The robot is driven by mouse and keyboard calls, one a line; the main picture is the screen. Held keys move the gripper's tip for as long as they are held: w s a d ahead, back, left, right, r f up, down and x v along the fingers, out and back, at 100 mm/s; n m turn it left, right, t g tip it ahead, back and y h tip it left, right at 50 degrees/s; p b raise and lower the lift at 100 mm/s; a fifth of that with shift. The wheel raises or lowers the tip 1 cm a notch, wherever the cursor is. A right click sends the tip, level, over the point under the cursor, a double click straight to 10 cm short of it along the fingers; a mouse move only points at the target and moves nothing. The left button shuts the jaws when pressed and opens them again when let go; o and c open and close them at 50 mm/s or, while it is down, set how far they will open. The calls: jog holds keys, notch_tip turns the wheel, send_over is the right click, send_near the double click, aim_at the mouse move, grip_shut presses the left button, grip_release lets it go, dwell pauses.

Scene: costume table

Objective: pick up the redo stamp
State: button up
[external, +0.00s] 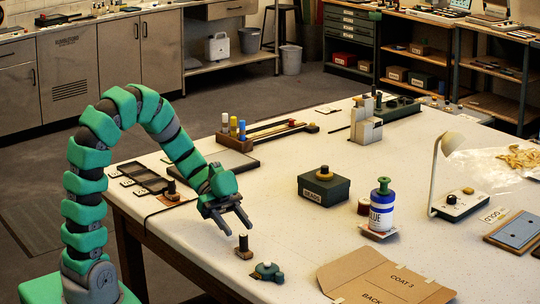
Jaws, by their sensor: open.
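My gripper (239,229) is open and empty, pointing down over the near left part of the table. A small stamp with a dark handle and a wooden base (244,252) stands upright just below and slightly right of the fingertips, apart from them. A similar dark-handled stamp (172,194) stands farther back to the left, beside a black tray. I cannot read a label on either one, so I cannot tell which is the redo stamp.
A teal lidded item (267,272) lies close by at the right, near a brown cardboard sheet (388,280).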

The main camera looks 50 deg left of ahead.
aim_at(243, 235)
jog(key=x, duration=0.3)
jog(key=shift+a+f+b, duration=0.15)
jog(key=shift+f+b, duration=0.1)
jog(key=shift+b, duration=0.15)
jog(key=shift+x, duration=0.95)
grip_shut()
